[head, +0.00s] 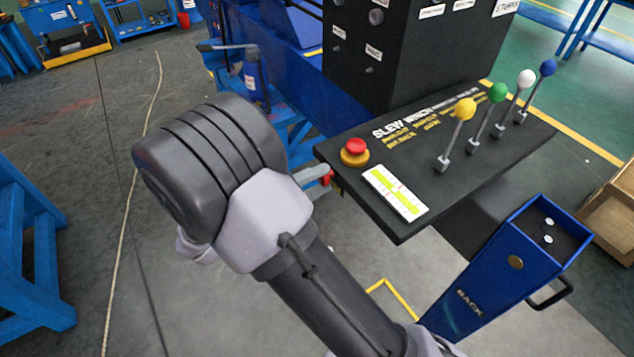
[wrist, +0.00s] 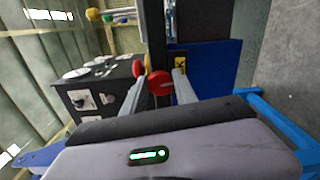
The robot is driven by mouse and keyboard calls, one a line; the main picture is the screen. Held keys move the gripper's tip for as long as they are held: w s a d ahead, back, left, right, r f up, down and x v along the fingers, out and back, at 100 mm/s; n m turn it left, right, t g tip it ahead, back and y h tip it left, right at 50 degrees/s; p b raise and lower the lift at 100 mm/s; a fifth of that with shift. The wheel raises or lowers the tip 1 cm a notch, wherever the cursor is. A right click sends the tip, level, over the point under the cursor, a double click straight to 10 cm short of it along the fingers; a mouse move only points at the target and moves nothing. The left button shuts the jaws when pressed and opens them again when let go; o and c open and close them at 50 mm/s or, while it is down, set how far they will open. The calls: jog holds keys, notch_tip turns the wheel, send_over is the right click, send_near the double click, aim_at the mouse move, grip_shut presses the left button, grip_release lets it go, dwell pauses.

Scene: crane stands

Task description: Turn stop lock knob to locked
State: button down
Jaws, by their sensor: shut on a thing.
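The red stop lock knob (head: 328,177) sits at the left edge of the black control panel (head: 415,229), partly hidden by my gripper (head: 316,175). In the wrist view the red knob (wrist: 159,82) shows as a round face between the two grey fingers of my gripper (wrist: 160,88). My gripper is shut on the knob. Its turned position cannot be told from these views. A red mushroom button on a yellow base (head: 355,151) stands on top of the panel, just right of and above the knob.
Levers with yellow (head: 465,108), green (head: 498,92), white (head: 525,79) and blue (head: 547,67) balls rise from the panel. A black cabinet (head: 415,50) stands behind it. A blue box (head: 490,275) is at lower right. Blue stands (head: 35,265) are at left, with open floor between.

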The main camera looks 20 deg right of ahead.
jog(key=shift+m, duration=0.6)
jog(key=c, duration=1)
grip_release()
jog(key=p+v, duration=0.2)
jog(key=v, duration=1.5)
jog(key=shift+a+p, duration=0.2)
jog(key=shift+p, duration=0.2)
